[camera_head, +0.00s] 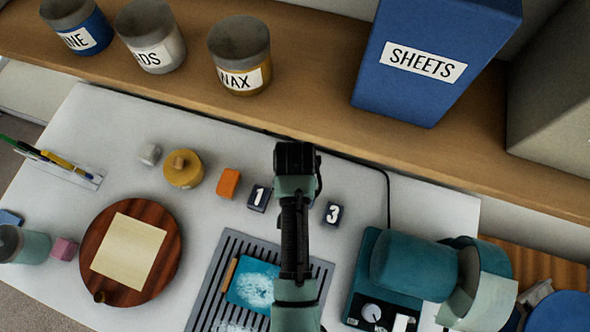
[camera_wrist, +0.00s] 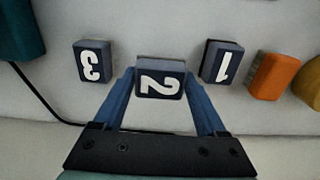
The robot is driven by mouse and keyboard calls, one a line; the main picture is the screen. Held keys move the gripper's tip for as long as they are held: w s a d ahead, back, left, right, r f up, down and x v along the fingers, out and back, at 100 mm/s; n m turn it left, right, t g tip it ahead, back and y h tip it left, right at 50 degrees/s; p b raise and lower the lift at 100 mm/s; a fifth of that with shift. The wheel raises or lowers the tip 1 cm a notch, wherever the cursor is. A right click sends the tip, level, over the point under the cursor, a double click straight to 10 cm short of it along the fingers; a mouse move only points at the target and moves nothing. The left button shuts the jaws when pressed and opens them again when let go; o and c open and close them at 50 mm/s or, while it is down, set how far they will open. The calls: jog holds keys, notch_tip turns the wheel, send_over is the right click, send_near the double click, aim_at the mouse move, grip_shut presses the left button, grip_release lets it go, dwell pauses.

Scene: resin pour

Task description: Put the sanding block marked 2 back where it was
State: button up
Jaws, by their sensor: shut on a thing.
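The sanding block marked 2 (camera_wrist: 160,78) is between the fingers of my gripper (camera_wrist: 160,92) in the wrist view. The fingers are shut on its sides. It sits in the row between the block marked 3 (camera_wrist: 92,61) and the block marked 1 (camera_wrist: 221,62), with a gap on each side. I cannot tell whether it touches the table. In the head view my gripper (camera_head: 297,160) and arm hide block 2. The block marked 1 (camera_head: 259,197) is to the left of my arm and the block marked 3 (camera_head: 333,213) to its right.
An orange block (camera_head: 229,183) and a yellow lidded pot (camera_head: 183,169) stand left of block 1. A dark cable (camera_head: 387,195) and a teal machine (camera_head: 410,265) are at the right. A grey slatted mat (camera_head: 205,305) lies in front. A wooden shelf (camera_head: 300,95) runs behind.

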notch_tip(320, 180, down, 3)
jog(key=shift+r, duration=0.2)
jog(key=shift+w+f+p, duration=0.15)
jog(key=shift+f+p, duration=0.05)
jog(key=shift+p, duration=0.2)
jog(key=shift+f, duration=0.2)
jog(key=shift+f, duration=0.1)
jog(key=o, duration=1.1)
jog(key=shift+r+b, duration=0.3)
jog(key=shift+r, duration=3.55)
